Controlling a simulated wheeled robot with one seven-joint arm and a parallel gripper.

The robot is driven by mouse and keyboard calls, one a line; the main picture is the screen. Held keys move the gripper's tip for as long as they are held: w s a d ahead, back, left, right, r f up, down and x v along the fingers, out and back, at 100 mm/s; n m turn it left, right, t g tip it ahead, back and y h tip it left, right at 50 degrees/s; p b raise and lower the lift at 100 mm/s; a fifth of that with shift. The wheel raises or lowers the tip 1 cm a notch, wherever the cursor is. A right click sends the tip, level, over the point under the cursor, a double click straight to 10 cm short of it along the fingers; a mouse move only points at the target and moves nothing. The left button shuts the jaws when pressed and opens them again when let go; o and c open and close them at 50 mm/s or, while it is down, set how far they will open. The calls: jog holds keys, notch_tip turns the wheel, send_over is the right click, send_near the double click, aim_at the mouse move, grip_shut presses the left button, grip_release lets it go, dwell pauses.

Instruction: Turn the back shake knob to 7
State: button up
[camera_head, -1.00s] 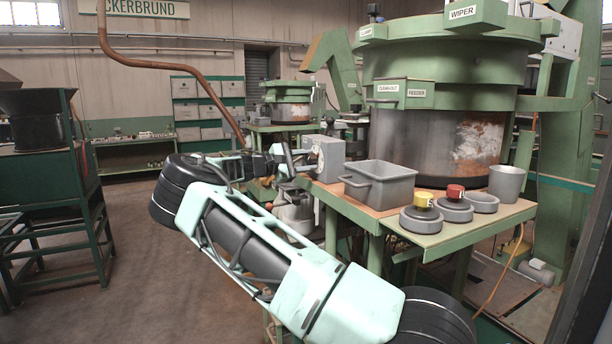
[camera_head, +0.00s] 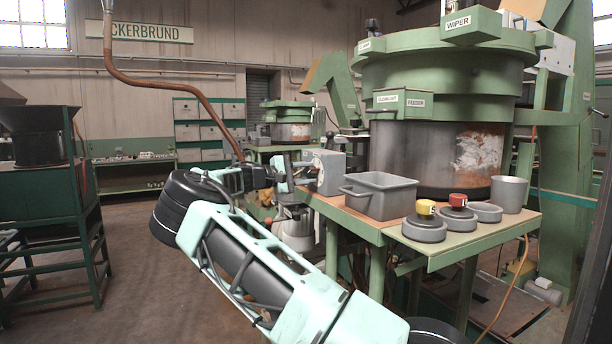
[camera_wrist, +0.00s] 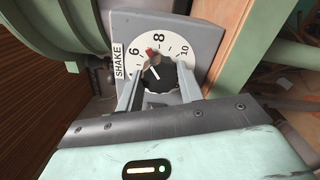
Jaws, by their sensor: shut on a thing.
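The shake knob (camera_wrist: 158,76) is black and sits on a white dial with 6, 8 and 10 readable, beside a SHAKE label (camera_wrist: 119,59). A red mark (camera_wrist: 149,53) lies on the dial between 6 and 8. A white line on the knob points up and left, toward the side of 6 and the red mark; its exact reading is unclear. My gripper (camera_wrist: 159,91) has one finger on each side of the knob and is shut on it. In the head view, my gripper (camera_head: 291,170) reaches the grey control box (camera_head: 331,173) from the left, hiding part of the dial.
Right of the box, a grey bin (camera_head: 379,197) stands on the bench. The large green hopper (camera_head: 440,95) rises behind. Open floor (camera_head: 140,270) lies left.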

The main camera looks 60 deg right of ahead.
jog(key=o, duration=1)
jog(key=shift+w+a, duration=0.1)
jog(key=b+v, duration=0.4)
jog(key=v, duration=1.3)
jog(key=shift+a, duration=0.1)
